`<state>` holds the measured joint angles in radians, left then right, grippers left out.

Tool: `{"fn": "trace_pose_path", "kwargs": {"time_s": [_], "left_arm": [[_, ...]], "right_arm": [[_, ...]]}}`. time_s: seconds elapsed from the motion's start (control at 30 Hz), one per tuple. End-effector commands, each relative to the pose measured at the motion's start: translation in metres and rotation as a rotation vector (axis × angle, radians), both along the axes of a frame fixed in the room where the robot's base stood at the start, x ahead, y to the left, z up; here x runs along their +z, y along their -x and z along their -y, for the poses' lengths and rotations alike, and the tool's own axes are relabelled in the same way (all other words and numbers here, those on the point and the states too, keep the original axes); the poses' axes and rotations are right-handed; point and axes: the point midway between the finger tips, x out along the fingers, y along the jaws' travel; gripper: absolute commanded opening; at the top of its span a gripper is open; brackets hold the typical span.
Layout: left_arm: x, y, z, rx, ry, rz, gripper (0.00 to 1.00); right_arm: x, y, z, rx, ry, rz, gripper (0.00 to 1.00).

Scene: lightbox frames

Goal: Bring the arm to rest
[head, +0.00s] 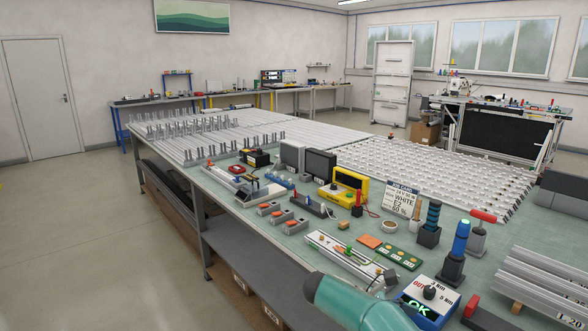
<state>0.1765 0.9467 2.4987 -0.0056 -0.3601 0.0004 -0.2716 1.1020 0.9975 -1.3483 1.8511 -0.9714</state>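A teal rounded link (355,304), which looks like part of one of my arms, rises into the bottom of the head view, right of centre. It covers part of the bench's front edge. I cannot tell which arm it belongs to.
The long workbench (222,188) is crowded with devices. Close to the link are a blue-and-white box (428,300) reading "OK", a blue-topped tool (461,240) in a dark stand, and aluminium profiles (545,285). The floor (90,235) at left is clear.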

Motion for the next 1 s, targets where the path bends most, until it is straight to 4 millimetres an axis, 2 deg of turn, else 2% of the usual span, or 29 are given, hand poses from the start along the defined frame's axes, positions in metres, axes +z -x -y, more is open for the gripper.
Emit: {"fn": "trace_pose_path", "kwargs": {"time_s": [0.03, 0.27, 0.43, 0.57, 0.67, 0.77, 0.8, 0.9, 1.0], "left_arm": [[0.0, 0.0, 0.0, 0.0, 0.0, 0.0, 0.4], [0.0, 0.0, 0.0, 0.0, 0.0, 0.001, 0.4], [0.0, 0.0, 0.0, 0.0, 0.0, 0.0, 0.4], [0.0, 0.0, 0.0, 0.0, 0.0, 0.0, 0.4], [0.0, 0.0, 0.0, 0.0, 0.0, 0.0, 0.4], [0.0, 0.0, 0.0, 0.0, 0.0, 0.0, 0.4], [0.0, 0.0, 0.0, 0.0, 0.0, 0.0, 0.4], [0.0, 0.0, 0.0, 0.0, 0.0, 0.0, 0.4], [0.0, 0.0, 0.0, 0.0, 0.0, 0.0, 0.4]], "right_arm": [[-0.001, 0.0, -0.001, 0.003, -0.002, -0.001, 0.59], [-0.057, -0.001, -0.005, 0.051, -0.14, -0.015, 0.59], [-0.105, 0.008, -0.012, 0.064, -0.278, -0.019, 0.59], [-0.151, 0.024, -0.021, 0.046, -0.418, -0.016, 0.59], [-0.192, 0.048, -0.034, -0.002, -0.56, -0.008, 0.59], [-0.24, 0.087, -0.056, -0.116, -0.751, 0.02, 0.59], [-0.259, 0.108, -0.068, -0.19, -0.838, 0.042, 0.59], [-0.292, 0.157, -0.101, -0.422, -1.026, 0.124, 0.59], [-0.307, 0.2, -0.13, -0.702, -1.156, 0.237, 0.59]]}}
